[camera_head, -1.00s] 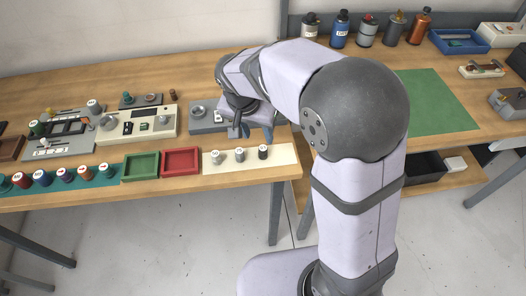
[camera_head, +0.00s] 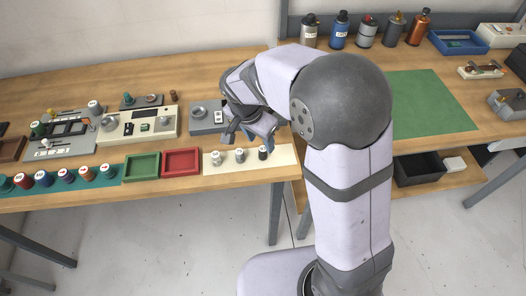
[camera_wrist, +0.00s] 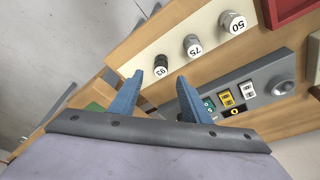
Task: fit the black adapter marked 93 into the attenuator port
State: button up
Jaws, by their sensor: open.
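The black adapter marked 93 (camera_wrist: 160,69) stands on a cream strip, and its white numbered top faces the wrist camera. In the head view it is the dark one (camera_head: 262,153) at the strip's right end. My gripper (camera_wrist: 159,78) is open and empty. In the wrist view the adapter shows between and beyond its two blue fingertips; I cannot tell the gap. In the head view my gripper (camera_head: 246,143) is over the back of the strip. A grey panel box (camera_wrist: 262,77) with a knob and small coloured modules stands behind the strip. I cannot make out the attenuator port.
Grey adapters marked 75 (camera_wrist: 193,45) and 50 (camera_wrist: 233,22) stand in line beside the 93. A red tray (camera_head: 181,162) and a green tray (camera_head: 141,167) lie left of the cream strip (camera_head: 285,155). The bench's front edge is close to the strip.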

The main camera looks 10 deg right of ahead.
aim_at(263, 149)
jog(key=shift+p+x, duration=0.75)
jog(key=shift+x, duration=1.65)
jog(key=shift+a, duration=0.15)
grip_shut()
